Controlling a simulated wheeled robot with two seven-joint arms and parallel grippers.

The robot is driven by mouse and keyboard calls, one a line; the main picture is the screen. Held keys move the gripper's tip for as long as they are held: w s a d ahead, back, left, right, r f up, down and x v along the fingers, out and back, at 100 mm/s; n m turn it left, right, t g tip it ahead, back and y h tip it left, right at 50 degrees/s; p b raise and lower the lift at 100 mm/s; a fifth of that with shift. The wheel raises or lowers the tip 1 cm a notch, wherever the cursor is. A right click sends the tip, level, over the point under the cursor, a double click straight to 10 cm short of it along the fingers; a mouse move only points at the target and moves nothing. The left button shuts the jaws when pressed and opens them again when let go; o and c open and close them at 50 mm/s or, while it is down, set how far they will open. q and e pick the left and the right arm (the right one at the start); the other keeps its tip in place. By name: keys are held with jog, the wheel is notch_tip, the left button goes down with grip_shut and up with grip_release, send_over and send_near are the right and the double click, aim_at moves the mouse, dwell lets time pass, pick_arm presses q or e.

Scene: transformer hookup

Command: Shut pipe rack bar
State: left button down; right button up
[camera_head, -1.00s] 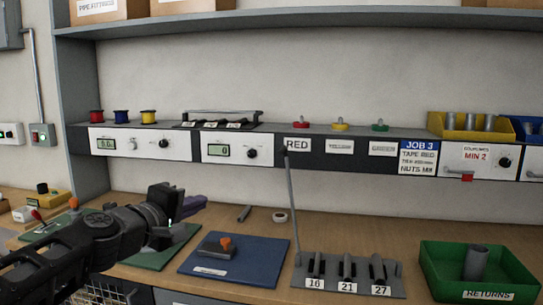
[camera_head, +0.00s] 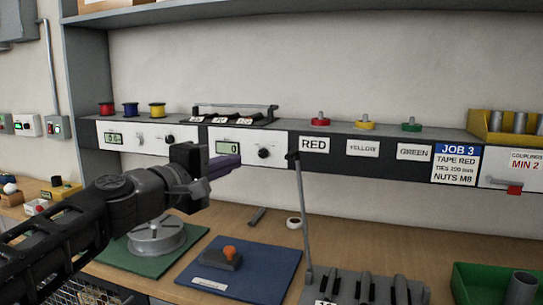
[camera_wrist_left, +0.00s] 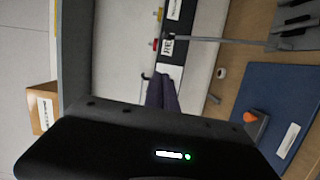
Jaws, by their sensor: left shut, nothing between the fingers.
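The pipe rack (camera_head: 345,292) sits on the bench at the lower right, its lower part cut off by the picture's edge. Its long grey bar (camera_head: 302,220) stands nearly upright from the rack's left end, with a dark knob at the top in front of the shelf edge. The bar (camera_wrist_left: 215,41) and the rack (camera_wrist_left: 292,38) also show in the left wrist view. My left gripper (camera_head: 226,166) is shut and empty, its purple fingers pointing right toward the bar's top, apart from it. The fingers (camera_wrist_left: 163,93) show in the left wrist view. My right gripper is not in view.
A blue mat (camera_head: 255,280) with an orange-knobbed block (camera_head: 222,257) lies left of the rack. A green bin (camera_head: 475,285) stands to its right. The labelled shelf front (camera_head: 335,145) runs behind. A tape roll (camera_head: 294,223) lies near the bar.

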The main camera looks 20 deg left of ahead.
pick_arm(q)
jog(key=w+d+p, duration=0.2)
jog(key=w+d, duration=0.5)
jog(key=w, duration=0.2)
jog(key=shift+w+f, duration=0.15)
jog(key=shift+f, duration=0.05)
jog(key=shift+d, duration=0.15)
